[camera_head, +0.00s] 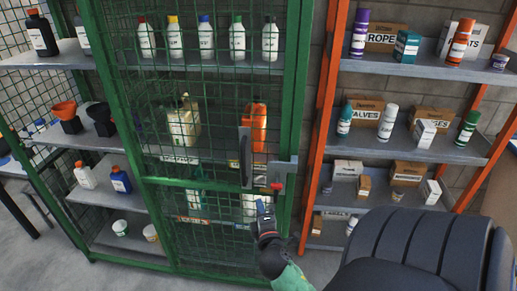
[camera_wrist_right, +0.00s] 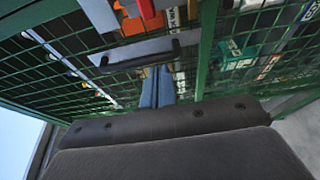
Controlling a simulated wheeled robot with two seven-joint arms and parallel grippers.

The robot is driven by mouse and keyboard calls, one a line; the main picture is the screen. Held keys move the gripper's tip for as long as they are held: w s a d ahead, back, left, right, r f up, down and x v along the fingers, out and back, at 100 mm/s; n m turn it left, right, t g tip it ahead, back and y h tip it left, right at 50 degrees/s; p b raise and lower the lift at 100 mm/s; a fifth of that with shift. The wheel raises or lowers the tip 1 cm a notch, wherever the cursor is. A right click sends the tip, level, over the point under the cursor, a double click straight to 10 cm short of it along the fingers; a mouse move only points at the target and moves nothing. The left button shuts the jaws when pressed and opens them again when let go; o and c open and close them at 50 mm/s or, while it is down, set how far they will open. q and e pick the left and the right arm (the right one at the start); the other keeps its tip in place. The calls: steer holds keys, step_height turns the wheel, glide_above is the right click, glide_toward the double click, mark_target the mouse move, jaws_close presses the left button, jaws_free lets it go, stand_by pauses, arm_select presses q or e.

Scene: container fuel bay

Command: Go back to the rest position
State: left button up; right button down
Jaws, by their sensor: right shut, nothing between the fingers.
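My right gripper (camera_head: 264,208) is in front of the lower part of the green mesh cage door (camera_head: 189,181), below its dark upright handle (camera_head: 245,157). Its fingers are together and empty. In the right wrist view the closed blue-grey fingers (camera_wrist_right: 157,88) point toward the mesh, with the handle (camera_wrist_right: 140,54) just beyond them. Whether the fingertips touch the door cannot be told. My left gripper is not in view.
A grey latch plate with a red part (camera_head: 277,186) sits beside the handle. Behind the mesh are shelves with bottles and an orange canister (camera_head: 254,125). An orange-framed rack (camera_head: 326,120) with boxes and bottles stands to the right. Grey floor shows at lower left.

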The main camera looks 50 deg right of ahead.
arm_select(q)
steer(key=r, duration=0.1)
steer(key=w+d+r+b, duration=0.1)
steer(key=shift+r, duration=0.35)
arm_select(e)
steer(key=v, duration=0.3)
steer(key=shift+d, duration=0.1)
steer(key=shift+d, duration=0.1)
